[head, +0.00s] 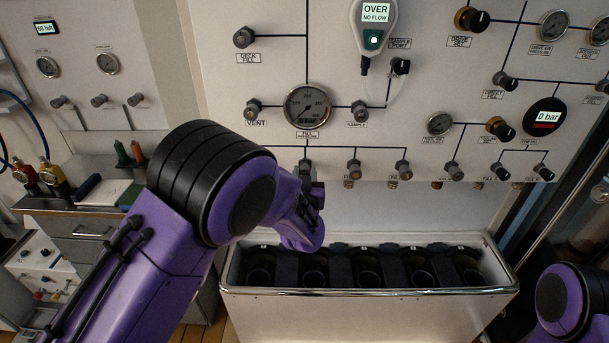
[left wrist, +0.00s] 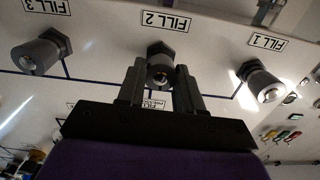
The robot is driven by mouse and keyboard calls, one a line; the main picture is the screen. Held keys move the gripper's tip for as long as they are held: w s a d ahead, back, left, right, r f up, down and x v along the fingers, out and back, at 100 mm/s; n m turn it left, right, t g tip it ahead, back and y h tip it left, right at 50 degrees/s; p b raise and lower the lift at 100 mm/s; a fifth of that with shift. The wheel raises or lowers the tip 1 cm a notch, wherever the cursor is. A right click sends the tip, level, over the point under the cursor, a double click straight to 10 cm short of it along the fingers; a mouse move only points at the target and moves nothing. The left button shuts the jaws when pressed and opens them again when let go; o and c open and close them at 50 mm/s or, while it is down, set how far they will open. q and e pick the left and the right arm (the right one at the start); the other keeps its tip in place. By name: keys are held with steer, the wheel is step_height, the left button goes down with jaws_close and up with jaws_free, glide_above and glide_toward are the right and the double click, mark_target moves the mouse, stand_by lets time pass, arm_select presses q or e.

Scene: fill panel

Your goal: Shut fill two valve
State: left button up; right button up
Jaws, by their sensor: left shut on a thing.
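The fill two valve (left wrist: 160,55) is a dark round knob under an upside-down "FILL 2" label (left wrist: 167,21) in the left wrist view. My left gripper (left wrist: 159,76) has one finger on each side of this knob and is shut on it. In the head view, my left gripper (head: 311,192) reaches the bottom row of the panel, at the knob (head: 305,167) below the large round gauge. The arm hides part of this row. My right gripper is out of view; only a purple part of that arm shows at the lower right.
Neighbouring knobs FILL 3 (left wrist: 38,54) and FILL 1 (left wrist: 262,84) flank the held one. A metal-rimmed trough (head: 370,292) with dark round holders stands below the panel. A handheld meter (head: 373,28) reading "OVER NO FLOW" hangs above. A side counter (head: 85,205) is at the left.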

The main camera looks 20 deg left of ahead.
mark_target(305, 164)
arm_select(q)
steer(key=shift+f, duration=0.2)
steer(key=o, duration=1)
steer(key=shift+o, duration=0.2)
steer(key=shift+r, duration=0.1)
steer(key=shift+r, duration=0.1)
steer(key=shift+r, duration=0.4)
steer(key=r, duration=0.1)
steer(key=s+r+b, duration=0.1)
steer(key=r, duration=0.1)
steer(key=shift+d+r, duration=0.2)
steer(key=s+d+r+p, duration=0.1)
steer(key=s+d+r, duration=0.2)
steer(key=s+r, duration=0.5)
steer(key=v, duration=0.4)
steer(key=shift+s+a+r, duration=0.25)
steer(key=shift+s, duration=0.15)
